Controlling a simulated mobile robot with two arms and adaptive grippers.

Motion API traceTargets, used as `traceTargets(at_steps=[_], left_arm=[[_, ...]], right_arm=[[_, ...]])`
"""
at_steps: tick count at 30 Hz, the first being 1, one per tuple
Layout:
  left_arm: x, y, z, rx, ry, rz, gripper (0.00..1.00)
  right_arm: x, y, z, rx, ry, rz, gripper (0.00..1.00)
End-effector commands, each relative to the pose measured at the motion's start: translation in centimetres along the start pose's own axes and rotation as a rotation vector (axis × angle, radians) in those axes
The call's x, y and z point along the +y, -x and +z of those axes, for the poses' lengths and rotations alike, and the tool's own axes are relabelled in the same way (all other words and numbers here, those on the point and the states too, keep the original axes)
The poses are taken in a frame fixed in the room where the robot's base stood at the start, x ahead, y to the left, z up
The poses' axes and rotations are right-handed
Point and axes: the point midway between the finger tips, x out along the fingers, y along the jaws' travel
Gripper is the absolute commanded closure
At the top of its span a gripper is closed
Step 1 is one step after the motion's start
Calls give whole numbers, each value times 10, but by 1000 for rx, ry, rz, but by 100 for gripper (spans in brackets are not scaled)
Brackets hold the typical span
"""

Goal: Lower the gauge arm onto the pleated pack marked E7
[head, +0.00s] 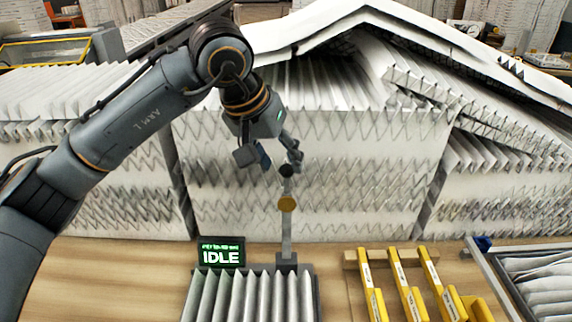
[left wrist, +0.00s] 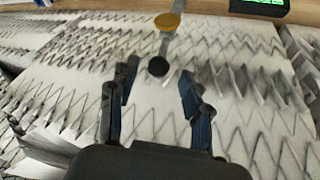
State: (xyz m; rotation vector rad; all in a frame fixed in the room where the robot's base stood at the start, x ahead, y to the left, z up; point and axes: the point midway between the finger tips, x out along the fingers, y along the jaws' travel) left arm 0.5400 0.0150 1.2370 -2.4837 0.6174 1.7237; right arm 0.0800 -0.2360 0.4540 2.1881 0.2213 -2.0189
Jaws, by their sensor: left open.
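The gauge arm (head: 287,234) stands upright behind a white pleated pack (head: 250,298) at the front. It has a yellow disc (head: 287,204) and a dark round knob (head: 286,171) at its top end. I cannot read an E7 mark on the pack. My left gripper (head: 280,158) is open just above the knob. In the left wrist view the knob (left wrist: 158,67) shows between the open fingertips of my left gripper (left wrist: 159,71), and I see no clear contact. My right gripper is not in view.
A small display (head: 220,253) reading IDLE stands left of the gauge arm's foot. Yellow-handled tools (head: 407,285) lie in a wooden rack at right. A tray (head: 500,278) of pleated white filters is at far right. Large stacks of pleated filters (head: 340,160) fill the back.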

Motion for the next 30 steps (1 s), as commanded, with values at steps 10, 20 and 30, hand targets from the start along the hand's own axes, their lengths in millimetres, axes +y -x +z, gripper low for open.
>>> traceTargets(at_steps=[10,20,30], left_arm=[[1,-42,0,-1,-1,0,51],[0,-45,0,0,-1,0,53],[0,-45,0,0,-1,0,100]], right_arm=[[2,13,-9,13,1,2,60],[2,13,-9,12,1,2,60],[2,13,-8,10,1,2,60]])
